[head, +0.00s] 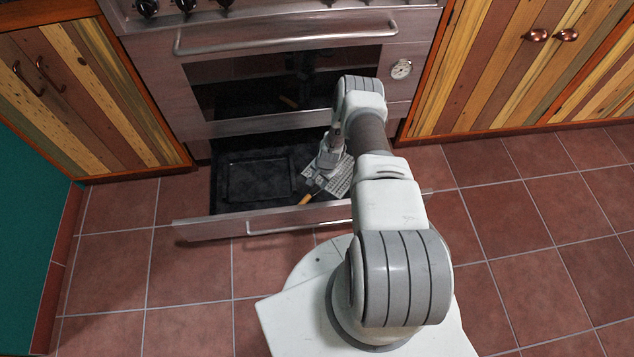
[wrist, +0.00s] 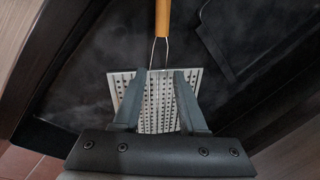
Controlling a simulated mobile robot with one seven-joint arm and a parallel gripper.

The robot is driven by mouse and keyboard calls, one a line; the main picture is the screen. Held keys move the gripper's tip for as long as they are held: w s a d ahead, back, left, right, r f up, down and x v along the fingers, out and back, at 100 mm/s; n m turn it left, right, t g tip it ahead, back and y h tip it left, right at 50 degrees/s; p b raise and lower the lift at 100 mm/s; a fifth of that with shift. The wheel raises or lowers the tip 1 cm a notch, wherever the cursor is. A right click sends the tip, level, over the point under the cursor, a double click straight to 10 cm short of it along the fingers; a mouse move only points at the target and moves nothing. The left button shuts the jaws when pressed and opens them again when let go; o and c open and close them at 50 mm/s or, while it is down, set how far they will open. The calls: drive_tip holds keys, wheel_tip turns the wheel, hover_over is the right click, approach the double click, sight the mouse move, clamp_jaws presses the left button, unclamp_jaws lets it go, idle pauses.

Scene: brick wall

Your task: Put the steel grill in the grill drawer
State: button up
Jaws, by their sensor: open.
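The steel grill (head: 342,183) is a perforated metal plate with a wire neck and a wooden handle (head: 305,199). It shows within the right part of the open grill drawer (head: 285,222), its handle pointing toward the drawer's front left. I cannot tell whether it lies flat on the drawer floor. My gripper (head: 316,178) is at the grill, inside the drawer. In the wrist view my gripper (wrist: 156,88) is open, its fingers spread over the perforated plate (wrist: 158,115), with the handle (wrist: 162,18) beyond the fingertips. The fingers partly hide the plate.
The dark drawer floor has a raised rectangular outline (head: 262,178) at left, clear of objects. The oven (head: 290,65) stands above the drawer. Wooden cabinets (head: 70,100) flank it, with more cabinets (head: 530,60) at right. The tiled floor (head: 540,220) is free at right.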

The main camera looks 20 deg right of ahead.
drive_tip(key=w+r+n+p, duration=0.15)
drive_tip(key=w+r, duration=0.25)
drive_tip(key=r, duration=0.9)
drive_tip(key=w+r+n, duration=0.2)
drive_tip(key=w+r, duration=0.1)
drive_tip(key=r, duration=1)
drive_tip(key=s+a+r+n+t, duration=0.1)
drive_tip(key=a+r+n, duration=0.1)
drive_tip(key=r, duration=1)
drive_tip(key=s+a+r+n, duration=0.1)
drive_tip(key=a+r, duration=0.2)
drive_tip(key=r, duration=0.9)
drive_tip(key=s+a+r+n+t+h, duration=0.1)
drive_tip(key=s+a+r+n, duration=0.15)
drive_tip(key=s+r, duration=0.5)
drive_tip(key=s+a+r+n+t, duration=0.1)
drive_tip(key=s+a+r, duration=0.2)
drive_tip(key=s+r, duration=0.45)
drive_tip(key=s+a+r+n, duration=0.1)
drive_tip(key=s+r, duration=0.1)
drive_tip(key=s, duration=0.6)
drive_tip(key=s+a+r+n, duration=0.1)
drive_tip(key=s+r+n, duration=0.1)
drive_tip(key=s, duration=0.5)
drive_tip(key=shift+s+a+r+t, duration=0.15)
drive_tip(key=shift+s+r+t, duration=0.2)
drive_tip(key=shift+r, duration=0.45)
